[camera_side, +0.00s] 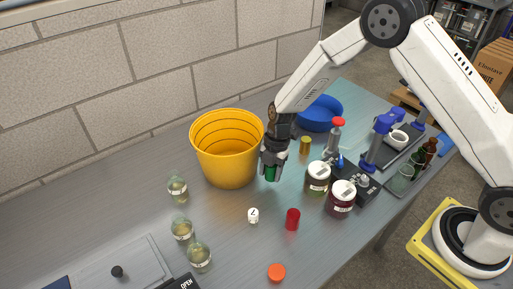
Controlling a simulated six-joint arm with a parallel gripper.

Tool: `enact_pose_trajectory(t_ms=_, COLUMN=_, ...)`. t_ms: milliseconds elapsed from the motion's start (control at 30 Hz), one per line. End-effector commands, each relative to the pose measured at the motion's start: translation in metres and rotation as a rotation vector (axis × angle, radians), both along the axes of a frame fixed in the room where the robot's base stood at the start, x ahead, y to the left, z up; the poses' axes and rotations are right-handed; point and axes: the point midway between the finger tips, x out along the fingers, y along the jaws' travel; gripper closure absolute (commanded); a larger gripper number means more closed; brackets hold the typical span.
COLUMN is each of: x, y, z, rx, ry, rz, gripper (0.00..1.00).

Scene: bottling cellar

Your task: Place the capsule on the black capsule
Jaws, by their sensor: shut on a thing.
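My gripper (272,163) points down just right of the yellow bucket and is shut on a dark green capsule (270,174). The green capsule is upright between the fingers, close to the table; I cannot tell whether it touches the table. A red capsule (292,219) stands in front and to the right of it, and a gold capsule (305,145) stands behind to the right. I cannot make out a black capsule for certain; it may be hidden behind the gripper.
The yellow bucket (228,165) stands close left of my gripper. Two jars (341,199) (317,178) and a blue-handled device (378,140) stand right. A white numbered piece (253,215), an orange cap (276,272) and several glass jars (181,230) are in front. A blue bowl (320,112) is behind.

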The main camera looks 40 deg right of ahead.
Motion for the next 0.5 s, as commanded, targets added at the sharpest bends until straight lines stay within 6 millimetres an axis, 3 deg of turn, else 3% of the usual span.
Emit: enact_pose_trajectory(t_ms=500, x=-0.055, y=-0.01, z=0.06, rx=0.0, ry=0.0, rz=-0.002, gripper=0.61)
